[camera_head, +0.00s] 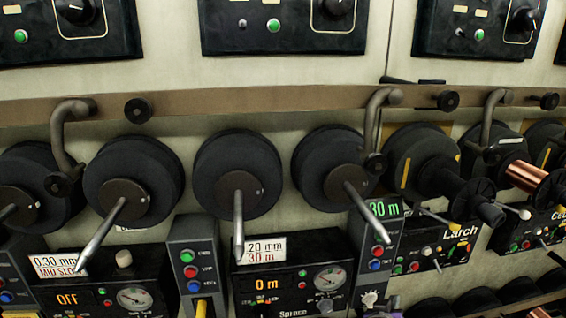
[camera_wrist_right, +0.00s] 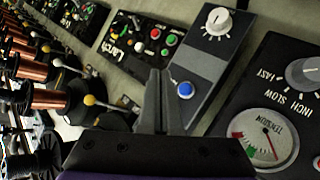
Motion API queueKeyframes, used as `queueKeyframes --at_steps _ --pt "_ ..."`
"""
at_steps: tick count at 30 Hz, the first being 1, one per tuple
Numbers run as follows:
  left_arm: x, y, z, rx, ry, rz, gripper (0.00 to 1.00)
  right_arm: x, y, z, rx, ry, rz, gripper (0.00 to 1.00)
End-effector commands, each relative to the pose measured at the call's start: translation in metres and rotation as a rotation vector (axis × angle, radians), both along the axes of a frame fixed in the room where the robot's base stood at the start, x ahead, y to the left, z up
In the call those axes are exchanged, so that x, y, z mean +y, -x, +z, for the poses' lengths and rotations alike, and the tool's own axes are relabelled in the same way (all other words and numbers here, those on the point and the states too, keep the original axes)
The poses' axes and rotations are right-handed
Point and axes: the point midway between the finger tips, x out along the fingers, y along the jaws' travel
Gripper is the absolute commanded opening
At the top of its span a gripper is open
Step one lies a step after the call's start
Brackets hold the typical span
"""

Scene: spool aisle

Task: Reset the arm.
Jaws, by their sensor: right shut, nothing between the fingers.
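My right gripper (camera_wrist_right: 160,78) shows in the wrist view with its two dark fingers together and nothing between them. Its fingertips appear in front of a grey control box (camera_wrist_right: 212,62) with a white knob and a blue button (camera_wrist_right: 185,90); whether they touch it I cannot tell. In the head view only a small purple and dark part near the bottom edge, below the box with the 30 m display (camera_head: 382,209), seems to be my right gripper; its fingers are not clear there. My left gripper is in neither view.
Several dark spool discs with metal spindles (camera_head: 238,205) stick out from the wall. Control panels (camera_head: 290,275) with gauges and buttons sit below, and curved pipe arms (camera_head: 60,135) hang from a brown rail (camera_head: 215,104). A copper spool (camera_head: 525,178) is at the right.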

Motion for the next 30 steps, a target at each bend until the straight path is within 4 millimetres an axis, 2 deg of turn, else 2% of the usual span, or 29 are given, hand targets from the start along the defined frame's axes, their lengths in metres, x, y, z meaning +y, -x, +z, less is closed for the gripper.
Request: queueKeyframes --at_steps 1,5,8,12,15,18,21,30 --pt "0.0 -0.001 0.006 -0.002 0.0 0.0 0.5 0.003 0.018 0.006 0.036 -0.034 -0.005 0.0" --pt "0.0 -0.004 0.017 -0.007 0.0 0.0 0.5 0.021 0.072 0.005 0.172 -0.152 0.004 0.0" --pt "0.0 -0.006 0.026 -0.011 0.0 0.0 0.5 0.042 0.115 -0.001 0.281 -0.253 0.042 0.0" --pt "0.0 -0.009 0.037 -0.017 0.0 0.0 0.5 0.08 0.171 -0.011 0.412 -0.397 0.136 0.0" --pt "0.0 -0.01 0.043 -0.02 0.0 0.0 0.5 0.106 0.2 -0.016 0.475 -0.48 0.213 0.0" --pt "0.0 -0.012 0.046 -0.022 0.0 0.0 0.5 0.125 0.22 -0.02 0.515 -0.537 0.275 0.0" --pt "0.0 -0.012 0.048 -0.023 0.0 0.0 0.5 0.136 0.23 -0.021 0.534 -0.568 0.313 0.0" --pt "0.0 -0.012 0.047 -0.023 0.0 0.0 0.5 0.14 0.233 -0.022 0.54 -0.579 0.325 0.0"
